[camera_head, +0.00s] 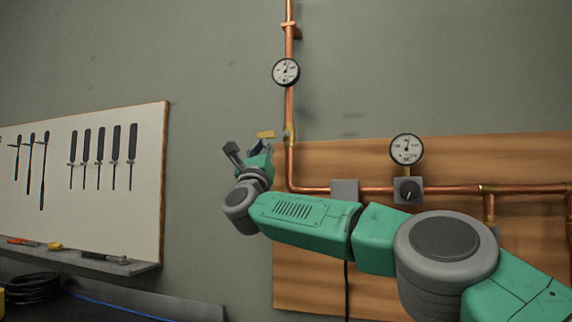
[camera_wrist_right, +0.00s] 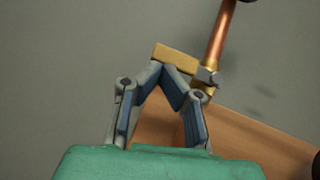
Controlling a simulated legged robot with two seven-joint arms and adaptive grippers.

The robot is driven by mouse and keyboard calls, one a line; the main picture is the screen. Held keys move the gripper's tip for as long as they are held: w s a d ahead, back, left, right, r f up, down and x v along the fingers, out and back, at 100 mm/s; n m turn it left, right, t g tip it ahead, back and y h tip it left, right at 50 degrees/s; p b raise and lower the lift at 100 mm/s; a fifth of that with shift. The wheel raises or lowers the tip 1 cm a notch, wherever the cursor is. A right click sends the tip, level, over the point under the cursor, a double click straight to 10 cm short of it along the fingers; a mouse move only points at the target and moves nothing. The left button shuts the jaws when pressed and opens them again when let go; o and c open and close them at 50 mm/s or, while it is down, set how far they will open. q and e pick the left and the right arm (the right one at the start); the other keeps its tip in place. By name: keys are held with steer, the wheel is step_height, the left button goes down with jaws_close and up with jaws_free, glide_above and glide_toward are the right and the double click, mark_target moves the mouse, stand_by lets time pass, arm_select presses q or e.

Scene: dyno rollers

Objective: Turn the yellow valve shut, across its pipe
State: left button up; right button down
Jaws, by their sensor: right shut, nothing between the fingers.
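The yellow valve handle (camera_head: 266,134) sticks out to the left from a brass valve body (camera_head: 290,133) on the vertical copper pipe (camera_head: 290,107). It lies roughly level, across the pipe. In the right wrist view the handle (camera_wrist_right: 176,57) is a flat yellow bar just beyond my fingertips, roughly at right angles to the pipe (camera_wrist_right: 221,35). My right gripper (camera_head: 262,143) is shut and empty, just below the handle; its fingertips (camera_wrist_right: 163,70) meet close under the bar. I cannot tell whether they touch it. My left gripper is not in view.
A gauge (camera_head: 286,72) sits higher on the pipe. A wooden board (camera_head: 310,285) carries a horizontal pipe (camera_head: 325,190), a second gauge (camera_head: 406,149) and a grey box with a knob (camera_head: 408,190). A tool board (camera_head: 95,215) hangs at left. Bare wall lies left of the handle.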

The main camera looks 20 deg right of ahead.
steer(key=s+a+f+b, duration=0.3)
steer(key=s+f+b, duration=0.2)
steer(key=f, duration=0.6)
steer(key=shift+s+a, duration=0.4)
steer(key=shift+s, duration=0.05)
steer(key=shift+f, duration=0.15)
